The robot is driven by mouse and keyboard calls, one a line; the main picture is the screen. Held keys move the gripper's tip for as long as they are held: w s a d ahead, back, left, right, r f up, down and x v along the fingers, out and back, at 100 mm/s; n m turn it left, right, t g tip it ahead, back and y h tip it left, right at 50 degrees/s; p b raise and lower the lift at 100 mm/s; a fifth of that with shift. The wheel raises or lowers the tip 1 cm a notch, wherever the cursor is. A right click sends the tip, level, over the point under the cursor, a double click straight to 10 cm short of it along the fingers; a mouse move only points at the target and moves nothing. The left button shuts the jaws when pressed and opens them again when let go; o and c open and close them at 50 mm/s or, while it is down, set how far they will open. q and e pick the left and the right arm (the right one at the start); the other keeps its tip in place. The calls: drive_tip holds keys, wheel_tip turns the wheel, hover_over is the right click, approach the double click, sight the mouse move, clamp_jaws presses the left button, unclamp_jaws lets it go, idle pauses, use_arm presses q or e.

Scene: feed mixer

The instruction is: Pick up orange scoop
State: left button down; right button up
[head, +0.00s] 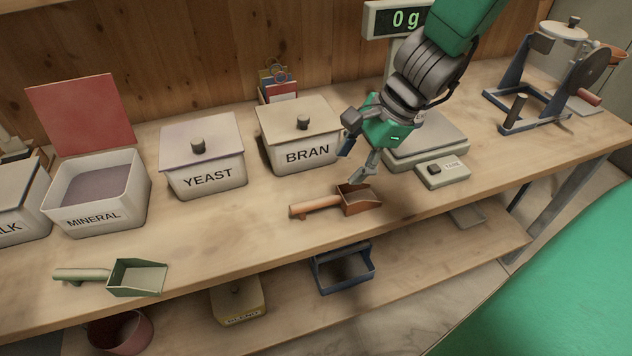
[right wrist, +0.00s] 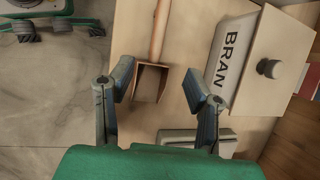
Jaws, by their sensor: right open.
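The orange scoop (head: 359,199) lies on the wooden bench in front of the BRAN bin, its handle pointing left in the head view. In the right wrist view the scoop (right wrist: 151,82) shows between and beyond the fingers, with its handle running up the picture. My right gripper (head: 357,163) is open and empty, above and just behind the scoop's bowl, apart from it. In the right wrist view the right gripper (right wrist: 162,88) has its two fingers spread wide. My left gripper is not in view.
The BRAN bin (head: 300,133), YEAST bin (head: 202,155) and open MINERAL bin (head: 97,193) stand along the back. A scale (head: 426,146) stands right of the gripper. A green scoop (head: 136,277) lies at the front left. The bench between the two scoops is clear.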

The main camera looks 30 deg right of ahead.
sight(325, 198)
drive_tip(key=b+x, duration=0.1)
drive_tip(key=x, duration=0.2)
drive_tip(key=a+b+x, duration=0.1)
drive_tip(key=b+x, duration=0.1)
drive_tip(key=x, duration=0.2)
drive_tip(key=shift+a, duration=0.1)
drive_tip(key=shift+w+f, duration=0.1)
drive_tip(key=shift+f, duration=0.2)
drive_tip(key=shift+d+f, duration=0.35)
drive_tip(key=shift+f, duration=0.05)
drive_tip(key=b+x, duration=0.2)
drive_tip(key=x, duration=0.1)
drive_tip(key=b+x, duration=0.1)
drive_tip(key=shift+d+f, duration=0.15)
drive_tip(key=shift+f, duration=0.25)
drive_tip(key=shift+w+a, duration=0.2)
drive_tip(key=shift+a, duration=0.05)
drive_tip(key=shift+a+r, duration=0.1)
drive_tip(key=shift+a, duration=0.15)
drive_tip(key=shift+s+d, duration=0.1)
clamp_jaws()
drive_tip(key=shift+d, duration=0.35)
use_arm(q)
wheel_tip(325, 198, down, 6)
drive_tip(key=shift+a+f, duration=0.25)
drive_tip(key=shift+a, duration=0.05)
